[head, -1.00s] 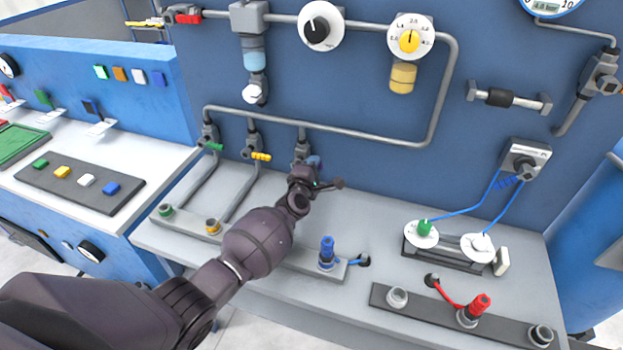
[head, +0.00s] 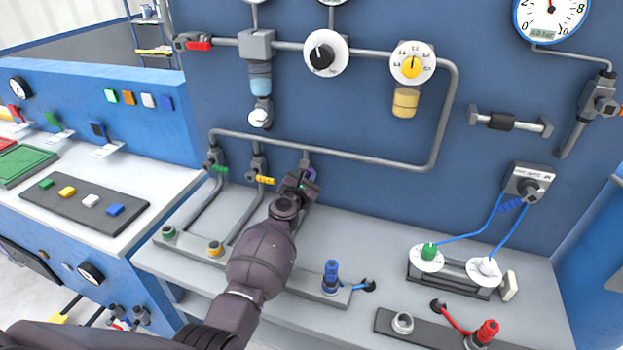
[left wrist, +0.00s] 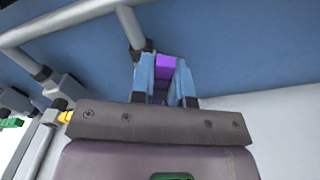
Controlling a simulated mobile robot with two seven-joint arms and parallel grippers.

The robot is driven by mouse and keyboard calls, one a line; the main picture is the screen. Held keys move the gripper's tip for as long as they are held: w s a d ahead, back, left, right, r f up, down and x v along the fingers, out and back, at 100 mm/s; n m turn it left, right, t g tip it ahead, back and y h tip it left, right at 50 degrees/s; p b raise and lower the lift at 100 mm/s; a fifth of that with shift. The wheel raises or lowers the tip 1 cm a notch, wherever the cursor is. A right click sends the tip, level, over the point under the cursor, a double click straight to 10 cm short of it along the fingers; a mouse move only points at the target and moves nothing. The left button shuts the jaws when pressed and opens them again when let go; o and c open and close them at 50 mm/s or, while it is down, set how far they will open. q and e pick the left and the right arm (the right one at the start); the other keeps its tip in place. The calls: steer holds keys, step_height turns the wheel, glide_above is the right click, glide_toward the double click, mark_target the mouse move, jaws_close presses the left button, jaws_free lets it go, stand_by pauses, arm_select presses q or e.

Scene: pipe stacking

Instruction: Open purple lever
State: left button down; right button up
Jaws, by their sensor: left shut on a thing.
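The purple lever (left wrist: 165,68) is between the two fingers of my left gripper (left wrist: 164,78) in the left wrist view. The fingers are shut on it. In the head view, my left gripper (head: 303,183) is at the third valve branch under the grey pipe. Only a small purple patch (head: 311,174) shows there, and the valve body is mostly hidden behind the gripper. My right gripper is not in view.
The green lever (head: 217,168) and the yellow lever (head: 265,180) sit on valves just left of my gripper. A grey pipe (head: 360,157) runs above. A blue connector (head: 331,275) stands on the bench below right. The blue panel is right behind.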

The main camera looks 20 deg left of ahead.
arm_select(q)
steer(key=shift+a+r+n, duration=0.2)
steer(key=shift+a+n, duration=0.15)
steer(key=shift+n, duration=0.55)
steer(key=shift+a+n+p, duration=0.3)
steer(key=shift+n+p, duration=0.05)
steer(key=shift+n, duration=0.35)
steer(key=shift+a+n, duration=0.4)
steer(key=shift+n, duration=0.3)
steer(key=c, duration=1.1)
jaws_free()
steer(key=shift+a, duration=0.1)
